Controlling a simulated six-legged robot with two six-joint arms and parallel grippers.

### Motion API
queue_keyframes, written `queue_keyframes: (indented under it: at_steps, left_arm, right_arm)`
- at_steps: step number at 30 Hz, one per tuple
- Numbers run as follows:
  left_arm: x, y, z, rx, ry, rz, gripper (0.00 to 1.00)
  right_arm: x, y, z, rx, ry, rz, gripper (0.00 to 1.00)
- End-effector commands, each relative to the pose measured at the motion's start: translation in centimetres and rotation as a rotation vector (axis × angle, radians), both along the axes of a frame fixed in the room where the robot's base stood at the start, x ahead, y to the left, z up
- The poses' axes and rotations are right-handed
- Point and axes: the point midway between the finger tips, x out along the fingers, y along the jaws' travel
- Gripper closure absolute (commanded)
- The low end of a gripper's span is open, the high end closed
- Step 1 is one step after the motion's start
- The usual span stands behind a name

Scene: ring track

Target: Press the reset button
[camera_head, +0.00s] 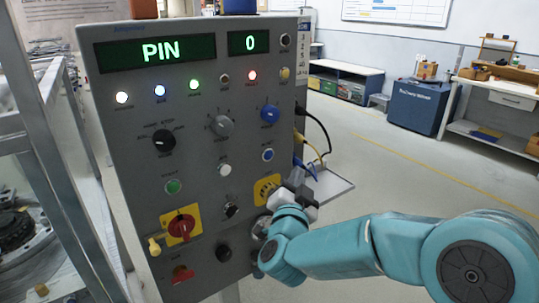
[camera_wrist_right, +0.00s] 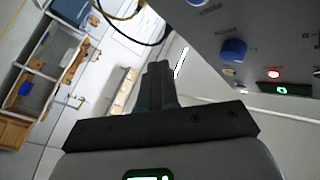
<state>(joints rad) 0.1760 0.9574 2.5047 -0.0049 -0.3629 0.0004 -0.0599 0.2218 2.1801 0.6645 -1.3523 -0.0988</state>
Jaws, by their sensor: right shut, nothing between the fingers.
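A grey control panel (camera_head: 200,110) stands upright at the left of the head view. A small blue button (camera_head: 267,155) sits on its right side, below a blue knob (camera_head: 270,114); its label is too small to read surely. A white button (camera_head: 224,170) and a green button (camera_head: 173,186) are to its left. My right gripper (camera_head: 297,182) is at the panel's lower right edge, below and right of the blue button. In the right wrist view its fingers (camera_wrist_right: 158,85) are shut and empty, apart from the blue button (camera_wrist_right: 198,3). My left gripper is out of view.
The panel's display (camera_head: 155,51) reads PIN and 0. A yellow-plated red switch (camera_head: 181,227) is low on the panel. Cables (camera_head: 318,130) hang at its right edge beside a small shelf (camera_head: 332,184). A metal frame stands at left. Open floor lies to the right.

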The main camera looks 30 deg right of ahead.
Motion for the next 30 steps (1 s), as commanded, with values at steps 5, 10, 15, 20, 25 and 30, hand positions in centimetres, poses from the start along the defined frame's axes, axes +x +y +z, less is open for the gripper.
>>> queue_keyframes:
  at_steps: [5,10,15,20,25,30]
  left_arm:
    - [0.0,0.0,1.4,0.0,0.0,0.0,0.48]
    - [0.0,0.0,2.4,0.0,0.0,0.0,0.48]
    - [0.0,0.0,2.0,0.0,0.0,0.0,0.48]
    - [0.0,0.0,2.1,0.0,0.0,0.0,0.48]
    - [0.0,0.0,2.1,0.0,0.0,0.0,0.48]
    - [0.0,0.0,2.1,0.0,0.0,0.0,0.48]
  right_arm:
    - [2.7,0.2,0.3,0.001,0.002,0.003,1.0]
    - [5.1,0.4,0.2,0.001,0.002,0.003,1.0]
    - [6.7,0.5,0.0,0.0,0.0,0.001,1.0]
    - [7.5,0.6,0.0,0.0,0.001,0.002,1.0]
    - [7.6,0.6,0.0,0.0,0.001,0.002,1.0]
    - [7.6,0.6,0.0,0.0,0.001,0.002,1.0]
